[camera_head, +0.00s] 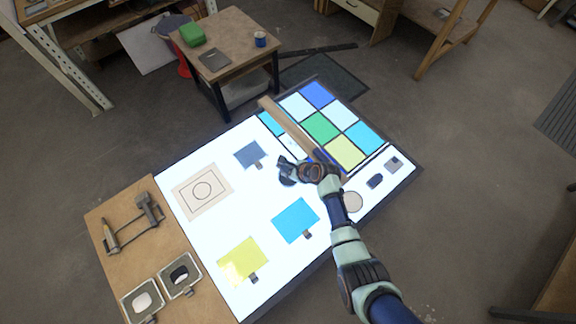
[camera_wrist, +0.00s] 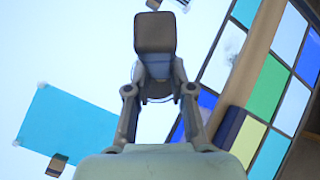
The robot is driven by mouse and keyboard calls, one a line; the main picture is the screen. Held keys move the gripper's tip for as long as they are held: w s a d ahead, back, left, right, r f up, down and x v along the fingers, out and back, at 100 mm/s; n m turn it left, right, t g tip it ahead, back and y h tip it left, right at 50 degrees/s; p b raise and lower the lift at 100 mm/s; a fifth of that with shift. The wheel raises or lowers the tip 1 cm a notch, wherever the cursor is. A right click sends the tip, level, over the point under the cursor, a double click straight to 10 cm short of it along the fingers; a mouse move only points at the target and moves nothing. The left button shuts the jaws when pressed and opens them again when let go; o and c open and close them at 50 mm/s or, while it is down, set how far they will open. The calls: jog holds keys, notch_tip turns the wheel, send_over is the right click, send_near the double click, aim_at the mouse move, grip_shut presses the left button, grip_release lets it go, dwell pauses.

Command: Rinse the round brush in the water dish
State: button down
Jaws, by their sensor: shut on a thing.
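My gripper (camera_head: 285,168) is above the middle of the bright light table, just left of the coloured panes. In the wrist view it (camera_wrist: 157,72) is shut on a dark brown, block-shaped thing (camera_wrist: 155,32). I cannot tell if this is the round brush; no bristles show. A pale round shape (camera_head: 353,202) on the light table, right of my wrist, may be a dish. I cannot make out water in it.
Two square trays, one with white (camera_head: 142,301) and one with black contents (camera_head: 180,274), sit on the side table (camera_head: 95,215). Loose cyan (camera_head: 295,218), yellow (camera_head: 240,258) and slate-blue (camera_head: 248,153) panes lie on the light table. A wooden bar (camera_head: 283,122) crosses the pane grid.

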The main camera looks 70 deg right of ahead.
aim_at(284, 167)
jog(key=shift+w+a+r+p, duration=0.15)
jog(key=shift+a+r+p, duration=0.1)
jog(key=shift+r+p, duration=0.75)
jog(key=shift+w+a+r+p, duration=0.15)
jog(key=shift+a+r+p, duration=0.1)
jog(key=shift+r+p, duration=0.7)
jog(key=shift+f, duration=0.15)
notch_tip(284, 167, up, 4)
jog(key=p, duration=0.5)
jog(key=shift+r, duration=0.2)
